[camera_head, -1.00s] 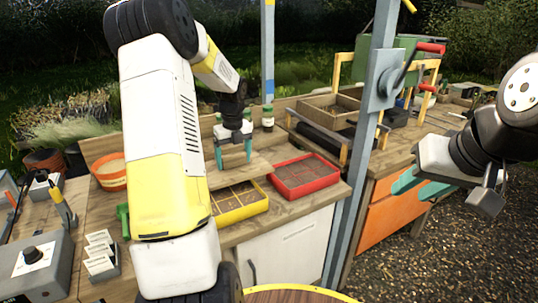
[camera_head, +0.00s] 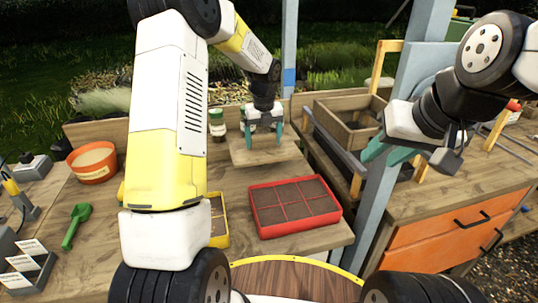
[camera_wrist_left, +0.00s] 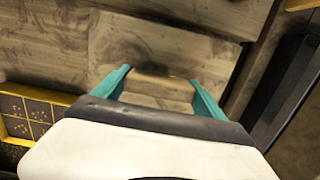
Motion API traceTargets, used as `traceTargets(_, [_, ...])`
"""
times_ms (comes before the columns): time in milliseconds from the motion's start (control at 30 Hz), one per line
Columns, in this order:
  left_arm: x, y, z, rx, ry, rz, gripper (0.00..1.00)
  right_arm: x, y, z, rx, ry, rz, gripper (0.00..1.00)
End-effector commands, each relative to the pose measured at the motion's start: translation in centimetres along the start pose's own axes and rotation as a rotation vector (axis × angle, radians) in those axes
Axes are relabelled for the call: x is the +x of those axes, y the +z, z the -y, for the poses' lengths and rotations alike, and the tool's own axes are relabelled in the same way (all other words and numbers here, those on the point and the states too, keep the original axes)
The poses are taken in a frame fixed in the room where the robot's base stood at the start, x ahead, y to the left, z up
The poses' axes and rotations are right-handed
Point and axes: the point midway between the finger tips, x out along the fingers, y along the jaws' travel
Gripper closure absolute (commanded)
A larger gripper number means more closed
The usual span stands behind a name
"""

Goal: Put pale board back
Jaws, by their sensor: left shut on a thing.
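The pale board (camera_head: 240,155) is a flat wooden plate at the back of the bench, behind the red tray. In the left wrist view the pale board (camera_wrist_left: 165,50) spreads out beyond the fingers. My left gripper (camera_head: 264,145) is shut on a small wooden block on its top, with teal fingers on either side; this shows in the left wrist view (camera_wrist_left: 160,90). Whether the board touches the bench is hard to tell. My right gripper (camera_head: 385,153) is empty, its teal fingers apart, in front of the grey-blue post.
A red divided tray (camera_head: 295,230) of soil stands in front of the board. A yellow tray (camera_head: 217,239) is partly hidden by my left arm. Bottles (camera_head: 217,125) stand left of the board. A wooden crate (camera_head: 352,140) and grey-blue post (camera_head: 385,205) are to the right.

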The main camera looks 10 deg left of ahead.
Motion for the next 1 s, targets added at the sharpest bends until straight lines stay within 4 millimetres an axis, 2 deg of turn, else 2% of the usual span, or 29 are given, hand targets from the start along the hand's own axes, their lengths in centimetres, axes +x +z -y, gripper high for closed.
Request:
traceTargets(200, [4.1,-0.7,0.0,0.003,0.002,-0.004,0.59,0.0,0.0,0.0,0.000,0.000,0.000,0.64])
traceTargets(467, [6.4,-0.9,0.0,0.001,0.002,-0.003,0.59,0.0,0.0,0.0,0.000,0.000,0.000,0.64])
traceTargets(633, [8.8,-1.2,0.0,0.001,0.002,-0.004,0.59,0.0,0.0,0.0,0.000,0.000,0.000,0.64])
traceTargets(1000, [9.4,-1.2,0.0,0.000,0.001,-0.001,0.59,0.0,0.0,0.0,0.000,0.000,0.000,0.64])
